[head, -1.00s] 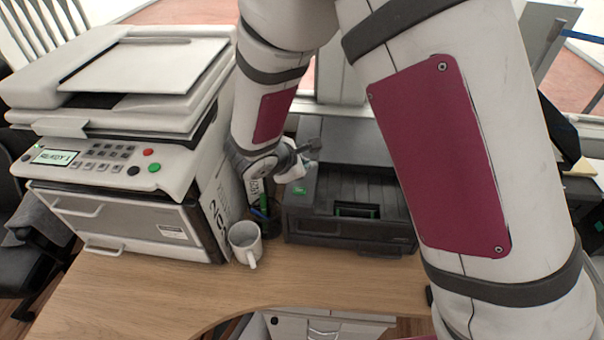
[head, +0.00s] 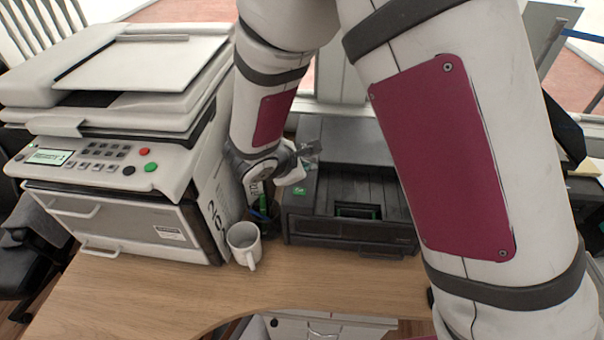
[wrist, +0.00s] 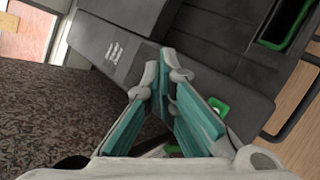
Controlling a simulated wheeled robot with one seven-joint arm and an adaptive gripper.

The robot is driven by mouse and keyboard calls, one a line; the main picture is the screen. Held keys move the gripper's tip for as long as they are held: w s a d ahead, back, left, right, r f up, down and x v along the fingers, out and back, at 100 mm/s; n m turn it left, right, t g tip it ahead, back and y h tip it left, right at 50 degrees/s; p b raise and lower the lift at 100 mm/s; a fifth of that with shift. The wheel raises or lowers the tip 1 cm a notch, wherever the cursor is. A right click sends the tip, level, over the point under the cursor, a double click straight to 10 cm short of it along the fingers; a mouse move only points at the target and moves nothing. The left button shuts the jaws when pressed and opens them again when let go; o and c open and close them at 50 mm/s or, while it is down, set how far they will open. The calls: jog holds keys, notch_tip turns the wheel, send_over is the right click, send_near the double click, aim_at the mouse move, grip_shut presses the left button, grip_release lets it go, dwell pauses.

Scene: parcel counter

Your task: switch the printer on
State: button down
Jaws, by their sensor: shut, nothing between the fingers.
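The black printer (head: 345,205) stands on the wooden desk in the middle of the head view, with a green-edged front slot. A small green button or marking (head: 299,191) shows at its front left corner, and a green piece also shows in the wrist view (wrist: 218,106). My gripper (head: 312,152) is above the printer's left side. In the wrist view my gripper's teal-padded fingers (wrist: 165,62) are shut and empty, over the dark printer body (wrist: 170,70). Contact with the printer cannot be told.
A large white copier (head: 110,140) with a lit display and several buttons stands at the left. A white mug (head: 244,245) and a dark pen cup (head: 265,222) stand between the two machines. The desk front (head: 200,285) is clear.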

jog(key=shift+f, duration=0.2)
dwell(0.4)
jog(key=shift+r, duration=0.65)
notch_tip(320, 180, up, 6)
jog(key=p, duration=0.3)
dwell(0.4)
dwell(0.3)
